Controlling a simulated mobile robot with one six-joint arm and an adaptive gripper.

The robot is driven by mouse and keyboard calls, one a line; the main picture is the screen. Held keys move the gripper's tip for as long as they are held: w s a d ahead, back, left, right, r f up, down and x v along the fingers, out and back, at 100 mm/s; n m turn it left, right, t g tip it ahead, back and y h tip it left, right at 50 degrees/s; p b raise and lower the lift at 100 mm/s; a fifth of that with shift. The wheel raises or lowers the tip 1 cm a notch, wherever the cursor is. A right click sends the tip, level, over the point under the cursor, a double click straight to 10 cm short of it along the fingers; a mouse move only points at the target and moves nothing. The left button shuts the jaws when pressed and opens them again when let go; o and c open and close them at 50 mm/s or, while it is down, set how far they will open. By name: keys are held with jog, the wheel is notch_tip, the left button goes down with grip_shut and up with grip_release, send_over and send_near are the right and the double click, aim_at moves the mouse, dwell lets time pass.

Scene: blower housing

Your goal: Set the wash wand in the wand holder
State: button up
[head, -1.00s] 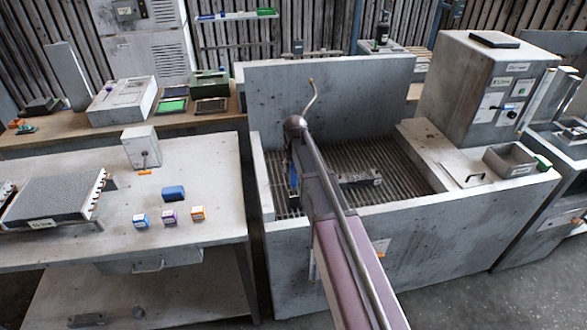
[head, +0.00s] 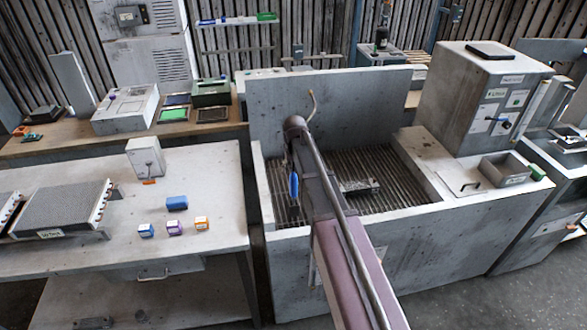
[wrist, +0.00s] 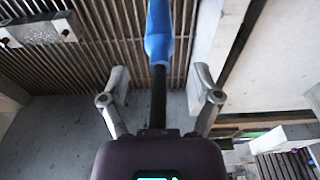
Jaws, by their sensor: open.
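The wash wand (wrist: 159,40) shows in the wrist view as a blue grip on a thin black shaft. The shaft runs down the middle of the picture between the spread fingers of my gripper (wrist: 160,95), with a visible gap on each side. In the head view the blue part (head: 294,186) shows just left of my arm, over the wash bay; the rest is hidden by the arm. I cannot surely tell which thing is the wand holder. A grey block with dark spots (head: 358,187) rests on the bay's slatted floor and also shows in the wrist view (wrist: 40,28).
The wash bay (head: 450,216) has thick grey walls around its slatted floor. A thin bent yellowish rod (head: 312,104) rises beyond my arm. A control cabinet (head: 470,95) and an open grey box (head: 505,169) stand right. A table (head: 90,225) with small coloured boxes stands left.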

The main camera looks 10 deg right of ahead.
jog(key=shift+r+p, duration=3.1)
jog(key=shift+r, duration=0.4)
jog(key=shift+w+d+f, duration=0.1)
jog(key=shift+w+d, duration=0.2)
jog(key=shift+d, duration=0.55)
jog(key=shift+w+d+f, duration=0.1)
jog(key=shift+w+d, duration=0.15)
jog(key=shift+d, duration=0.55)
jog(key=shift+s, duration=0.1)
jog(key=s+a+f+b, duration=0.1)
jog(key=s+f+b, duration=0.2)
jog(key=s, duration=0.6)
jog(key=s+a+f+g+b, duration=0.1)
jog(key=s+f+b, duration=0.2)
jog(key=s, duration=0.6)
jog(key=s+a+f+b, duration=0.1)
jog(key=s+f+b, duration=0.2)
jog(key=s, duration=0.6)
jog(key=shift+f+b, duration=0.2)
jog(key=shift+b, duration=0.1)
jog(key=c, duration=0.3)
jog(key=shift+c, duration=0.2)
